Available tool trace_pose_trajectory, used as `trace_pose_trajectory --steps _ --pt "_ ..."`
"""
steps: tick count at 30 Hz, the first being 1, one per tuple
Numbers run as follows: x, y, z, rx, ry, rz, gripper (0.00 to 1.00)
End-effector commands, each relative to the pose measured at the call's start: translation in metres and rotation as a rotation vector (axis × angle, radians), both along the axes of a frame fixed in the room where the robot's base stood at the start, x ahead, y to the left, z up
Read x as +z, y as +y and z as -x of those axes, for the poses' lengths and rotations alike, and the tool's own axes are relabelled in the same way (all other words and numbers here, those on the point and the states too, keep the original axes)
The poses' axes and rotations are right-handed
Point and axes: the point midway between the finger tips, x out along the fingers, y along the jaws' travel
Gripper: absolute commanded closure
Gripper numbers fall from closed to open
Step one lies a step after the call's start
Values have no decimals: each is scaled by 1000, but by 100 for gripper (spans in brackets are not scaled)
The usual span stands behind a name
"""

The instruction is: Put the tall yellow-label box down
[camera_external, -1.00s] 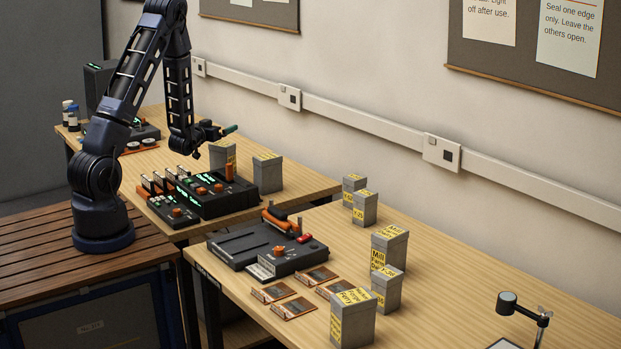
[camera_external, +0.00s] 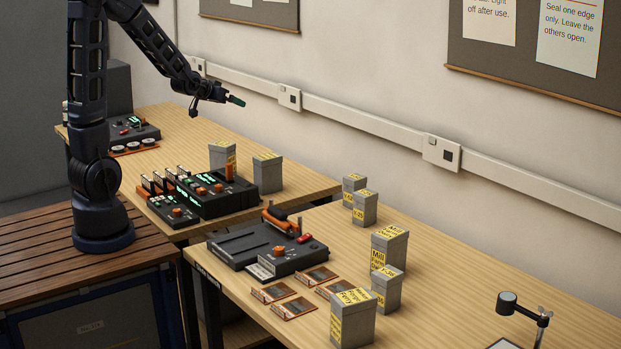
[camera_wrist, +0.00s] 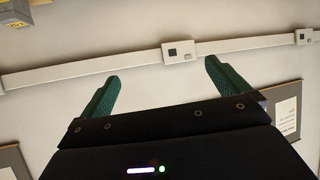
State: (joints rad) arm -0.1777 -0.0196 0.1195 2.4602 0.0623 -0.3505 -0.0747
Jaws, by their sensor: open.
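My gripper (camera_external: 236,101) is raised high above the back table, near the wall. Its two green fingers are spread apart and empty in the wrist view (camera_wrist: 160,86). Two tall grey boxes with yellow on top stand upright on the back table: the left one (camera_external: 220,154) behind the black console and the right one (camera_external: 268,174) beside it. On the front table stand a tall box with a yellow label (camera_external: 391,247), a smaller box (camera_external: 388,290) in front of it and another tall box (camera_external: 353,322) nearest the camera. I cannot tell which box the task names.
Two small boxes (camera_external: 364,209) stand toward the wall on the front table. A black console (camera_external: 215,192) sits on the back table and a dark machine (camera_external: 268,250) on the front one, with flat cards (camera_external: 293,307) nearby. The front table's right side has bare room.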

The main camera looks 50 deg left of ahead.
Motion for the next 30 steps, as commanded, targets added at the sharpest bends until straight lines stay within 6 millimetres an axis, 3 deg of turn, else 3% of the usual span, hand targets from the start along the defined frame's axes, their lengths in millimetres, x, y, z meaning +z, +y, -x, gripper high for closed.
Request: trace_pose_trajectory --steps 8,15,24,30 --pt "38 -54 58 -71 158 39 0" --pt "60 -96 123 -137 305 64 0" --pt "81 -138 220 -221 491 73 0" --pt "86 -155 277 -266 595 71 0"
